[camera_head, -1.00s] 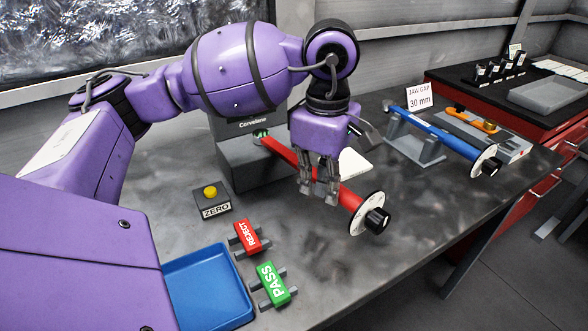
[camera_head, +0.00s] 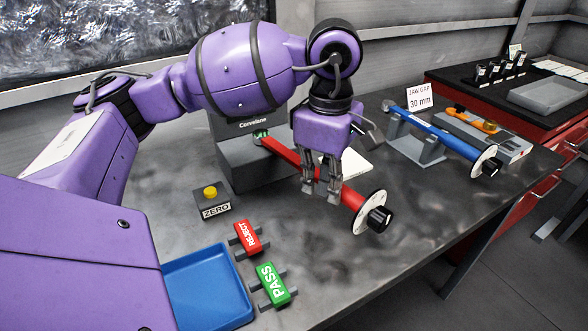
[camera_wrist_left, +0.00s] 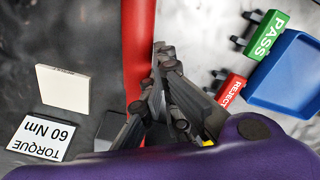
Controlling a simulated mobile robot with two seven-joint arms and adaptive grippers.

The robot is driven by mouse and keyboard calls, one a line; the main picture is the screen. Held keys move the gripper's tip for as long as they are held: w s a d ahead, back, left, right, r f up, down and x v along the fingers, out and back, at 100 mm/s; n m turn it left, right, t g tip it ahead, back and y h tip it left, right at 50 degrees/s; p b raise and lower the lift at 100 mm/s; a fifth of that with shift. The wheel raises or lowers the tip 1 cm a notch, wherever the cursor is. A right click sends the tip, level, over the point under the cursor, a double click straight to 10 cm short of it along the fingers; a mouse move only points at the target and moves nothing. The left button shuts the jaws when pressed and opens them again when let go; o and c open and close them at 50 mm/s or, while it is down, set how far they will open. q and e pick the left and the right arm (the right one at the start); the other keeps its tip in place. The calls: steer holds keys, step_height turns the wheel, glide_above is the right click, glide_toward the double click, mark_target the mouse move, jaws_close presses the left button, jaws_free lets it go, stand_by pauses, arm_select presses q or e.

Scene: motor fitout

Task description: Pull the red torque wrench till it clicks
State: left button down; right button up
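The red torque wrench (camera_head: 281,150) runs from the grey Corvelane tester (camera_head: 247,150) to a white dial and black end knob (camera_head: 379,219) at the right. My left gripper (camera_head: 321,192) points down at the middle of its handle, its fingers partly covering the handle. In the left wrist view the red handle (camera_wrist_left: 138,40) runs down the picture, and the fingers (camera_wrist_left: 160,62) lie along its right side, seemingly touching it. The fingers look close together there, but their gap is hard to judge. The tester's readout is mostly hidden. My right gripper is out of view.
A yellow ZERO button (camera_head: 210,193), red REJECT block (camera_head: 248,238), green PASS block (camera_head: 272,284) and blue tray (camera_head: 205,290) are in front. A blue wrench (camera_head: 440,135) rests on a stand at the right. A "TORQUE 60 Nm" card (camera_wrist_left: 42,138) lies beside the handle.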

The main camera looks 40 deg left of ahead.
arm_select(q)
steer(key=s+a, duration=0.2)
steer(key=s, duration=0.4)
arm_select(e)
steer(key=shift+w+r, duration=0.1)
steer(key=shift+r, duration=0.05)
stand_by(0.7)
arm_select(q)
steer(key=shift+a, duration=0.1)
step_height(320, 180, up, 9)
steer(key=p, duration=0.4)
steer(key=shift+p, duration=0.35)
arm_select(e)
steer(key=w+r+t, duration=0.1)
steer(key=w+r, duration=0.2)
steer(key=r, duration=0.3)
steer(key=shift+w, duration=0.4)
